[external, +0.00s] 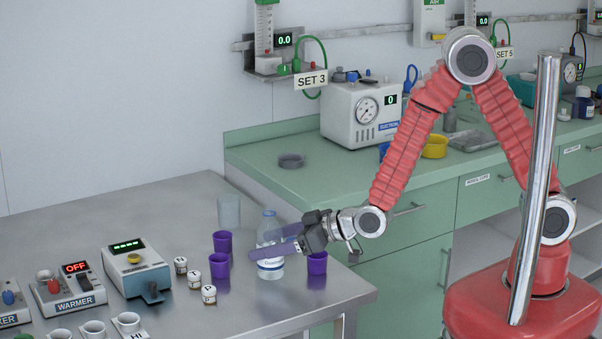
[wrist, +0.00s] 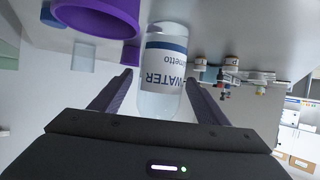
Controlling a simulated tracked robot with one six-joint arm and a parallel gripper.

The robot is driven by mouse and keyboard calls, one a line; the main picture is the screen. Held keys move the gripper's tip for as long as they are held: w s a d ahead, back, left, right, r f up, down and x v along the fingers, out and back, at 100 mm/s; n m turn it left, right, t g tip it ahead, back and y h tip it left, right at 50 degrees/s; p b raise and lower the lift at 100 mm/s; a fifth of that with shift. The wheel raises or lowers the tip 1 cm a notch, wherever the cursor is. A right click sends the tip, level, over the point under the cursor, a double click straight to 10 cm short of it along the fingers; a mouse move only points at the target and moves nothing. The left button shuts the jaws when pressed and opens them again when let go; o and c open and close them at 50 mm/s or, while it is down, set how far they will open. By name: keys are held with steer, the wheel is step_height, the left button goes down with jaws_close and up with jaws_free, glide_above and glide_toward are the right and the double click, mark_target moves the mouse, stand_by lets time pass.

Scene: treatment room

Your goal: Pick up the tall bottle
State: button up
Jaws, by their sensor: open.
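The tall bottle (external: 270,262) is clear with a white and blue label and stands upright on the metal table. In the wrist view the bottle (wrist: 165,70) appears upside down, its label reading WATER. My gripper (external: 272,246) is open, with its two purple fingers reaching to either side of the bottle. In the wrist view the gripper (wrist: 157,88) has one finger left and one right of the bottle, with visible gaps. The fingers do not press on it.
Purple cups (external: 219,265), (external: 222,241) and (external: 317,263) stand close around the bottle. A clear tumbler (external: 229,211) is behind. Small labelled jars (external: 194,279) and a warmer (external: 68,292) are to the left. The table's front right edge is near.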

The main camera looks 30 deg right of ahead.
steer(key=shift+c, duration=0.4)
steer(key=c, duration=1.2)
